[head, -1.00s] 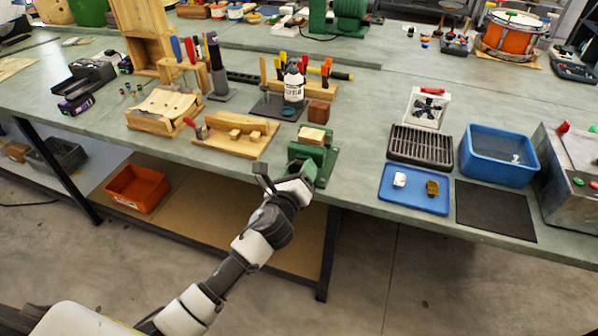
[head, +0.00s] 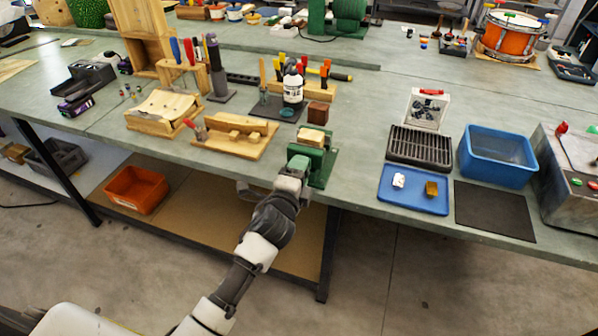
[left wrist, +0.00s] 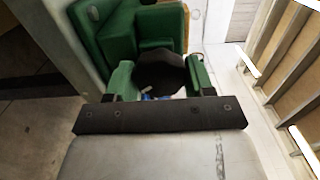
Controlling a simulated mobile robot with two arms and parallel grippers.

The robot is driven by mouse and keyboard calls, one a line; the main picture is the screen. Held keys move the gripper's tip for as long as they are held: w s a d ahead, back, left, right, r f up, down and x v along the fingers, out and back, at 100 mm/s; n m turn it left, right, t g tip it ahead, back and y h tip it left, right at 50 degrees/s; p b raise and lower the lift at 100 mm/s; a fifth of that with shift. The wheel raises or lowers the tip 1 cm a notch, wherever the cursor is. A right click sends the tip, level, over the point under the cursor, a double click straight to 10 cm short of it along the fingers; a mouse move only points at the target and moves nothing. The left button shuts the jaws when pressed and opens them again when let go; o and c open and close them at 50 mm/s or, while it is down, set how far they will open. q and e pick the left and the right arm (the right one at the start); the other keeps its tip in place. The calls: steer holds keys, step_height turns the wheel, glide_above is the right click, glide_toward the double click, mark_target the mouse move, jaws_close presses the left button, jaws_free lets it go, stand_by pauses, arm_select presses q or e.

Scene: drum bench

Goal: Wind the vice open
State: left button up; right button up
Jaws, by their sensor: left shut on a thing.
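The green vice (head: 325,170) stands at the front edge of the bench, with a pale wooden block (head: 311,137) at its top. My left gripper (head: 293,170) is at the vice's near side, in front of the bench edge. In the left wrist view its two green-tipped fingers are on either side of a dark round part, the vice handle's hub (left wrist: 160,72), and are shut on it. The green vice body (left wrist: 150,25) is just beyond. Most of the handle is hidden by the gripper. My right gripper is not in view.
A wooden jig with a red-handled clamp (head: 235,146) lies left of the vice. A blue tray (head: 413,204) with small parts is to the right, beside a dark grille (head: 420,147) and a blue bin (head: 497,157). An orange bin (head: 137,190) sits on the shelf below.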

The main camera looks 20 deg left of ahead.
arm_select(q)
steer(key=n, duration=0.3)
steer(key=shift+r+n+p, duration=0.15)
steer(key=shift+n+p, duration=0.15)
steer(key=shift+n, duration=0.1)
steer(key=n, duration=0.2)
steer(key=shift+a+r+n+p, duration=0.1)
steer(key=shift+n+p, duration=0.25)
steer(key=shift+n, duration=0.05)
steer(key=n+p, duration=0.1)
steer(key=n, duration=0.2)
steer(key=shift+r, duration=0.1)
steer(key=shift+n+p, duration=0.55)
steer(key=shift+n, duration=1.35)
steer(key=o, duration=0.9)
steer(key=shift+w, duration=0.2)
steer(key=shift+s+f, duration=0.2)
